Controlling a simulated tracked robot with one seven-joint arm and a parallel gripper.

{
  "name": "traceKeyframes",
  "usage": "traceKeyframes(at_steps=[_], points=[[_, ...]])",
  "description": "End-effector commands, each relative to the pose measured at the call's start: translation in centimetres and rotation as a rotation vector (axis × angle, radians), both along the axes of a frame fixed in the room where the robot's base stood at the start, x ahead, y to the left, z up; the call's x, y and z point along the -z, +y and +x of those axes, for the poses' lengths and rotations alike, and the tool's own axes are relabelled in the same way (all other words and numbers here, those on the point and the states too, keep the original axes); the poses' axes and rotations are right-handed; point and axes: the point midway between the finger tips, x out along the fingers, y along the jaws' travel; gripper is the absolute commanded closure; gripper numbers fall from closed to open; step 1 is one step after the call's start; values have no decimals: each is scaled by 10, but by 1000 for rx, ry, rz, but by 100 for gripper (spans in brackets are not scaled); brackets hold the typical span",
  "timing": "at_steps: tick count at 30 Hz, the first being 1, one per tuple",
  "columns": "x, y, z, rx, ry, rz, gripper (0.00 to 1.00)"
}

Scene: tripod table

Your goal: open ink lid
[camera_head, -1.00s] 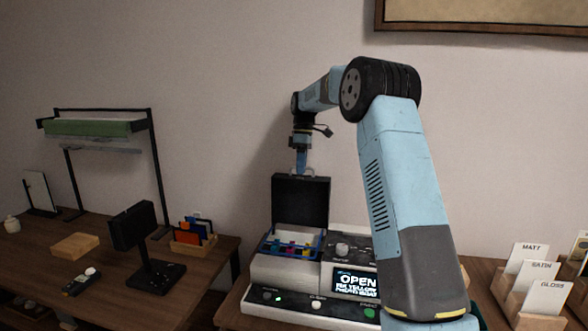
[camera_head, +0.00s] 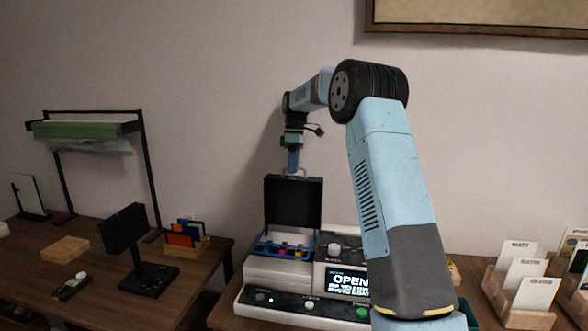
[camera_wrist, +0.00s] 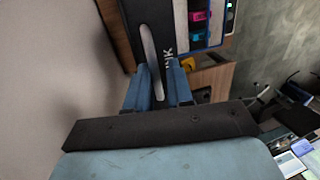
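The printer's black ink lid (camera_head: 293,203) stands upright at the back of the white printer (camera_head: 282,272). Colored ink cartridges (camera_head: 284,247) lie uncovered in front of it and also show in the wrist view (camera_wrist: 197,17). A metal handle (camera_head: 301,172) runs along the lid's top edge. My gripper (camera_head: 292,166) points down at this handle from above. In the wrist view, the fingers of my gripper (camera_wrist: 159,75) lie on either side of the silver handle (camera_wrist: 149,48). I cannot tell whether they press on it.
The printer's screen (camera_head: 348,283) reads OPEN above smaller text. A knob (camera_head: 334,249) and several front buttons sit near it. Swatch holders (camera_head: 525,312) stand at the right. The left table holds a black stand (camera_head: 140,257) and a wooden block (camera_head: 66,249).

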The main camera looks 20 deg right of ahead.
Motion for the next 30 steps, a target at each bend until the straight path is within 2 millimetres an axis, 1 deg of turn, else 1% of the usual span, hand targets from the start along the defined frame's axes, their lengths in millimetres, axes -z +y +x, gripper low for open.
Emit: traceKeyframes(at_steps=[4,16,30], points=[[-22,-1,0,0,-1,0,79],[-84,0,-53,1,-1,-1,79],[-112,1,-120,1,1,-1,79]])
